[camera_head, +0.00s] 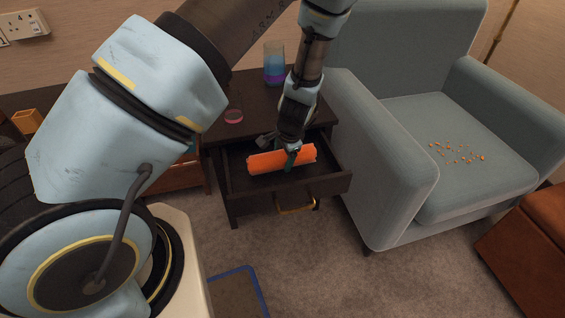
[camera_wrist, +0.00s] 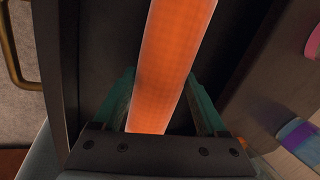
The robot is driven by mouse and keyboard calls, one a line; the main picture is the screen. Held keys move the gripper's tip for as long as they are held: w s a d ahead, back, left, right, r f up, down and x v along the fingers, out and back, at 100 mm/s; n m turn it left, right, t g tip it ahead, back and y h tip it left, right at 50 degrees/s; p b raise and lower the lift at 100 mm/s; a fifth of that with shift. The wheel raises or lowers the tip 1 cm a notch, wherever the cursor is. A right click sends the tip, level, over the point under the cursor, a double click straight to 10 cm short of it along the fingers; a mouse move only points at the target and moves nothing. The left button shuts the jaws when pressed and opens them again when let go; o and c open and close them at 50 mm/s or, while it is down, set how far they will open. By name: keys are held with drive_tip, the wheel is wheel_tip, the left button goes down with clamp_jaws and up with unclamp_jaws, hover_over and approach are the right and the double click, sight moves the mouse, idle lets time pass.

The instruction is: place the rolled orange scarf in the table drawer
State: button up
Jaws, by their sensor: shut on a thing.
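The rolled orange scarf (camera_head: 270,161) is a bright orange roll lying crosswise at the open table drawer (camera_head: 238,183). In the wrist view the scarf (camera_wrist: 168,65) runs away from my gripper (camera_wrist: 165,105), between its two green fingers. My gripper (camera_head: 291,157) points down and is shut on the scarf. The scarf appears within the drawer's walls; whether it touches the drawer floor cannot be told. The drawer is dark wood with a brass handle (camera_head: 296,203), which also shows in the wrist view (camera_wrist: 12,55). My gripper hides part of the drawer's interior.
On the dark side table (camera_head: 255,100) stand a blue and purple glass (camera_head: 274,66) and a small pink round item (camera_head: 233,116). A grey-blue armchair (camera_head: 395,190) with orange crumbs (camera_head: 458,153) stands close on the right.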

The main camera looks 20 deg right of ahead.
wheel_tip(320, 180, down, 3)
drive_tip(key=shift+r, duration=0.2)
drive_tip(key=o, duration=1.4)
drive_tip(key=v, duration=1.2)
drive_tip(key=w+a+r+n+g, duration=0.1)
drive_tip(key=w+a+r+n, duration=0.1)
drive_tip(key=a+r+n, duration=0.45)
drive_tip(key=w+a+r+n+g, duration=0.1)
drive_tip(key=w+a+r+n, duration=0.15)
drive_tip(key=a, duration=0.65)
drive_tip(key=s+a+r+n, duration=0.1)
drive_tip(key=a+r+n, duration=0.1)
drive_tip(key=a, duration=0.3)
drive_tip(key=s+a+r+n, duration=0.2)
drive_tip(key=a+r, duration=0.1)
drive_tip(key=a, duration=0.2)
drive_tip(key=s+a+r+n+p, duration=0.1)
drive_tip(key=s+a+r+n, duration=0.1)
drive_tip(key=a, duration=0.3)
drive_tip(key=shift+r+n, duration=0.4)
drive_tip(key=shift+r, duration=0.25)
drive_tip(key=shift+r, duration=0.1)
